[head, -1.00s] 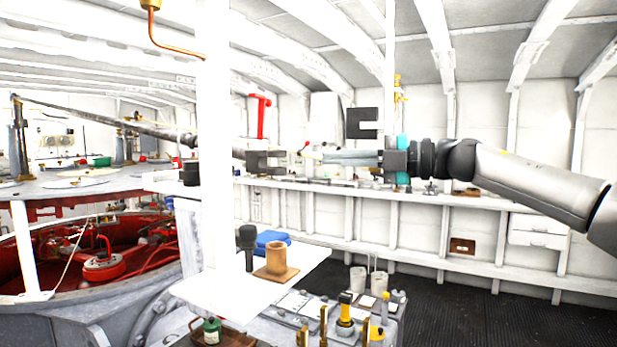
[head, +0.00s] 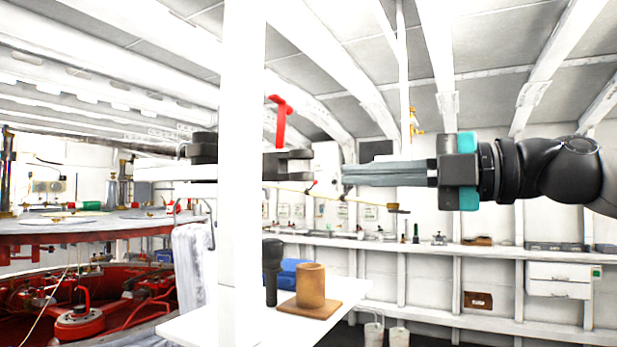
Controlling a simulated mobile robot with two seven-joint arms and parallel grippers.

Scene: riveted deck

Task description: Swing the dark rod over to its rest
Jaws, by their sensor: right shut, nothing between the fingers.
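The dark rod (head: 145,146) runs across the left, above the round red-sided machine, toward a dark cylindrical mount (head: 203,150). A white post hides what lies behind it. Right of the post, a dark forked piece (head: 288,163) opens to the right; I cannot tell whether it joins the rod. A dark block (head: 376,148), possibly the rest, shows partly above my right gripper's fingers. My right gripper (head: 343,174) reaches in from the right, fingers shut and empty, pointing left at the fork, with a visible gap between. My left gripper is not in view.
The white post (head: 243,220) stands in the foreground. Below, a white table (head: 222,325) carries a brown cup on a board (head: 310,288), a dark upright tool (head: 272,268) and a blue item. A long shelf (head: 470,248) lines the back wall.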

